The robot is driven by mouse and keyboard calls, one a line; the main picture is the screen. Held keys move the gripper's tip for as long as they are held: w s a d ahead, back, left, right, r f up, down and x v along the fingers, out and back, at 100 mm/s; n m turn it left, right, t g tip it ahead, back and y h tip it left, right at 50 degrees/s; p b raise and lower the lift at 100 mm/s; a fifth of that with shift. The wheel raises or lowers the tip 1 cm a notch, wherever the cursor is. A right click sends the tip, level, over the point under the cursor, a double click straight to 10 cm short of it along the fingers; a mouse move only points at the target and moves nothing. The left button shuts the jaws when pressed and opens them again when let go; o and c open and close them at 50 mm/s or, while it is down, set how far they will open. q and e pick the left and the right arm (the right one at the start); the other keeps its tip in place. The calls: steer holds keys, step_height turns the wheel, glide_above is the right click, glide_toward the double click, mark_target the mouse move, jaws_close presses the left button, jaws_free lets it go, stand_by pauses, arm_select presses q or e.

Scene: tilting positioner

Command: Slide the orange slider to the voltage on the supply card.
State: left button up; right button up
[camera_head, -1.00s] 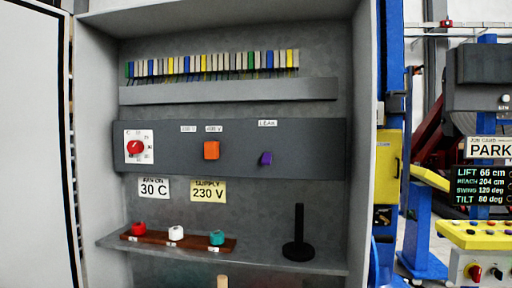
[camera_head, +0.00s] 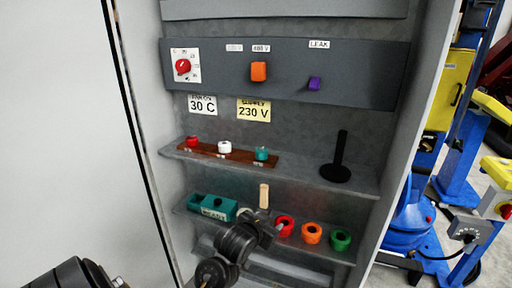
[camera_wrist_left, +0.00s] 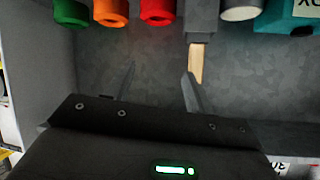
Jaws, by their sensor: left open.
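The orange slider (camera_head: 258,71) sits on the dark panel of the cabinet, below the right one of two small white voltage labels (camera_head: 261,48). The left label (camera_head: 234,48) is too small to read surely. The yellow supply card (camera_head: 254,110) under the panel reads 230 V. My left gripper (camera_head: 268,222) is low in the cabinet at the lower shelf, well below the slider. In the left wrist view its fingers (camera_wrist_left: 158,78) are apart with nothing gripped, one beside a wooden handle (camera_wrist_left: 196,64). My right gripper is not in view.
A red dial (camera_head: 183,67) and a purple switch (camera_head: 315,83) flank the slider. The upper shelf holds a wooden strip with knobs and a black post (camera_head: 340,155). Near my left gripper stand a teal box (camera_head: 212,207) and red, orange and green rings (camera_head: 312,232).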

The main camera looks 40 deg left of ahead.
arm_select(q)
steer(key=a+r+n+t+y, duration=0.1)
steer(key=a+r+t, duration=0.15)
steer(key=r, duration=1.05)
steer(key=a+r+n+t+y, duration=0.15)
steer(key=r+t, duration=0.25)
steer(key=r, duration=0.9)
steer(key=n+t+y, duration=0.2)
steer(key=t+y, duration=0.1)
glide_toward(256, 67)
steer(key=shift+m+g+h, duration=0.25)
steer(key=shift+g, duration=0.1)
steer(key=p+x, duration=0.1)
steer(key=x, duration=0.2)
steer(key=p+x, duration=0.2)
steer(key=x, duration=0.1)
steer(key=p+x, duration=0.1)
steer(key=x, duration=0.2)
steer(key=shift+s+d+r+p, duration=0.1)
steer(key=shift+s+r+p, duration=0.05)
steer(key=shift+r+p, duration=0.25)
steer(key=shift+w, duration=0.35)
